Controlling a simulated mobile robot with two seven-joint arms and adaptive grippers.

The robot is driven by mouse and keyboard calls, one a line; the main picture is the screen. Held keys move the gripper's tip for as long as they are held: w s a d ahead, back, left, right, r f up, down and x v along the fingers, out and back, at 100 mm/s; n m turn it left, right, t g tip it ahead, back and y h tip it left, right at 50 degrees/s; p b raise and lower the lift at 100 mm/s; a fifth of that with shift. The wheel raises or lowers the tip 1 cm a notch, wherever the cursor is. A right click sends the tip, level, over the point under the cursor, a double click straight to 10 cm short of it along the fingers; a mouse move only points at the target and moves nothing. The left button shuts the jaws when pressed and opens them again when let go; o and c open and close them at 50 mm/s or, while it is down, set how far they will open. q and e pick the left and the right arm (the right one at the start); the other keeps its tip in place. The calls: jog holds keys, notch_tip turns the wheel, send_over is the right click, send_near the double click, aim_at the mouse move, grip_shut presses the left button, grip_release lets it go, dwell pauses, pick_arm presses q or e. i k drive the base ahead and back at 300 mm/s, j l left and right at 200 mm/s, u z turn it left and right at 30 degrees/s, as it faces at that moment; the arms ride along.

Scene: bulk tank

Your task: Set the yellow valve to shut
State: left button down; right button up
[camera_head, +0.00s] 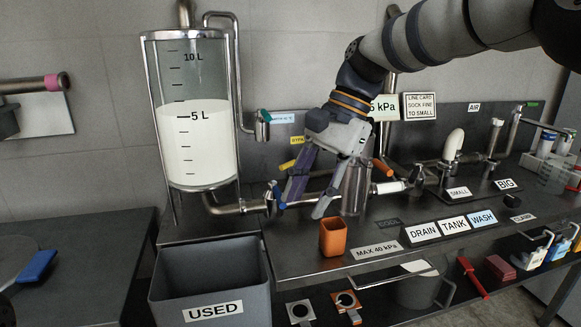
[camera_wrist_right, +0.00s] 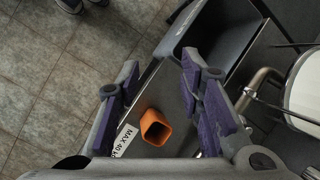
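A blue valve handle (camera_head: 278,195) is on the tank outlet pipe, left of the fingers. An orange handle (camera_head: 381,168) shows right of the gripper. My right gripper is open and points down over the bench; its fingers also show apart and empty in the wrist view (camera_wrist_right: 158,66). My left gripper is not in view.
An orange cup (camera_head: 333,238) stands on the bench edge, below the gripper. A grey USED bin (camera_head: 209,285) is at the front left. The milk tank (camera_head: 197,130) stands behind it. Labelled signs, DRAIN, TANK and WASH (camera_head: 453,225), line the bench at right.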

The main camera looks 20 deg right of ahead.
aim_at(282, 167)
jog(key=i+l, duration=0.2)
jog(key=i, duration=0.2)
jog(key=i+l, duration=0.15)
jog(key=i, duration=0.25)
jog(key=i+l, duration=0.2)
jog(key=i, duration=0.2)
